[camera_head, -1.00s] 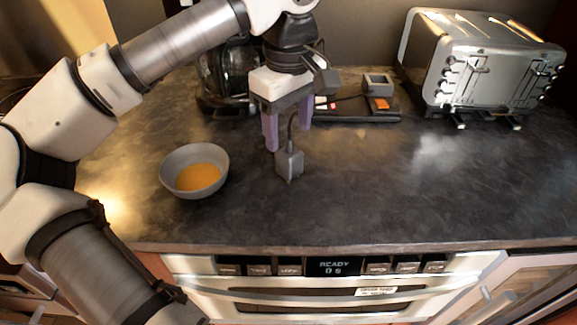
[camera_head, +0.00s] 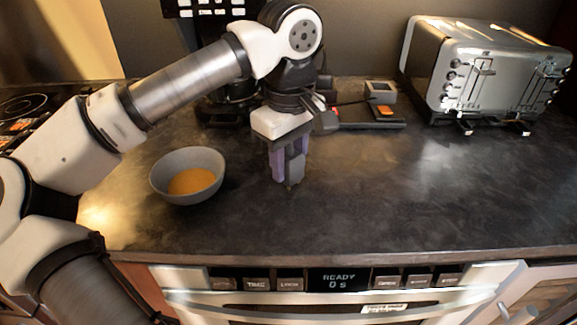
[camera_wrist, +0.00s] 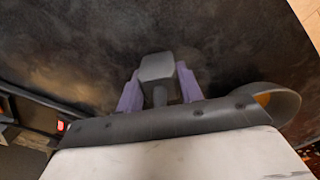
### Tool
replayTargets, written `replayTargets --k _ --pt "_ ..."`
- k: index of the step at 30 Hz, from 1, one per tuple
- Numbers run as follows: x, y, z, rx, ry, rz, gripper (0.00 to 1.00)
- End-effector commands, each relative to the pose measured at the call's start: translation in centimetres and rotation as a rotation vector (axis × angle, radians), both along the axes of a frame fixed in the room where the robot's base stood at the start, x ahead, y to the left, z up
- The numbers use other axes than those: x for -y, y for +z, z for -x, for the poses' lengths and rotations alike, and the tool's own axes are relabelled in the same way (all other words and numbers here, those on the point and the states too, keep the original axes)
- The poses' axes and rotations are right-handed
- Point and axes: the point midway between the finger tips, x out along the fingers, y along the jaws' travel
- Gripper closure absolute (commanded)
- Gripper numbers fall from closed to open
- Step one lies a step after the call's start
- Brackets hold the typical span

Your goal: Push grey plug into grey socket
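The grey plug (camera_head: 291,166) is low over or on the counter, between the two purple fingers of my gripper (camera_head: 289,163). In the wrist view its blocky grey end (camera_wrist: 157,68) shows between the fingertips (camera_wrist: 158,82), one finger at each side. I cannot tell whether the fingers press on it or stand just apart. The likely grey socket (camera_head: 380,90) is a small grey box with a square opening at the back of the counter, right of and behind my gripper.
A grey bowl (camera_head: 188,162) with orange contents stands left of my gripper. A dark flat board (camera_head: 360,122) with an orange patch (camera_head: 385,110) lies before the socket. A silver toaster (camera_head: 485,75) stands at the back right. The front right counter (camera_head: 430,195) is clear.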

Motion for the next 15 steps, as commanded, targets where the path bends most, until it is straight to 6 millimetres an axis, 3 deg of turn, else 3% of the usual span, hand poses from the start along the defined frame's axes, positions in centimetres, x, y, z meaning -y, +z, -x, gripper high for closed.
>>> replayTargets --k 1,5,15 --pt "0.0 0.0 0.0 0.0 0.0 0.0 0.71" --pt "0.0 0.0 0.0 0.0 0.0 0.0 0.87" --pt "0.0 1.3 0.0 0.001 0.0 -0.001 0.87"
